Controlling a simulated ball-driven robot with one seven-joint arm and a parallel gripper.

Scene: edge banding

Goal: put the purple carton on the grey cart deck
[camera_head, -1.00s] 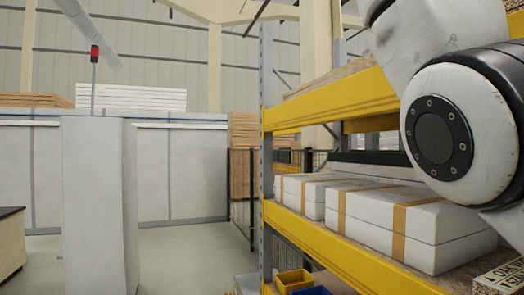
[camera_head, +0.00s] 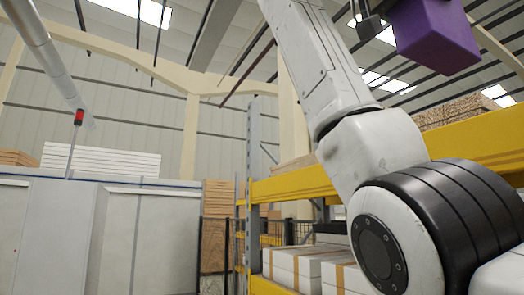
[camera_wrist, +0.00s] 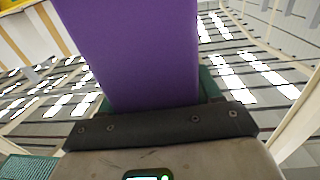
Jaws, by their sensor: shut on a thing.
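The purple carton (camera_head: 435,35) is held high in the air at the top right of the head view, cut off by the upper edge. In the wrist view the purple carton (camera_wrist: 130,50) fills the upper middle. My gripper (camera_wrist: 155,95) is shut on it, with green finger parts showing at both sides of the carton. In the head view the gripper is mostly out of frame. The grey cart deck is not in view.
A yellow-beamed rack (camera_head: 290,185) stands at right behind my raised arm, with white strapped boxes (camera_head: 310,268) on its shelf. Pale cabinets (camera_head: 130,235) and a wall are at left. Roof beams and skylights are overhead.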

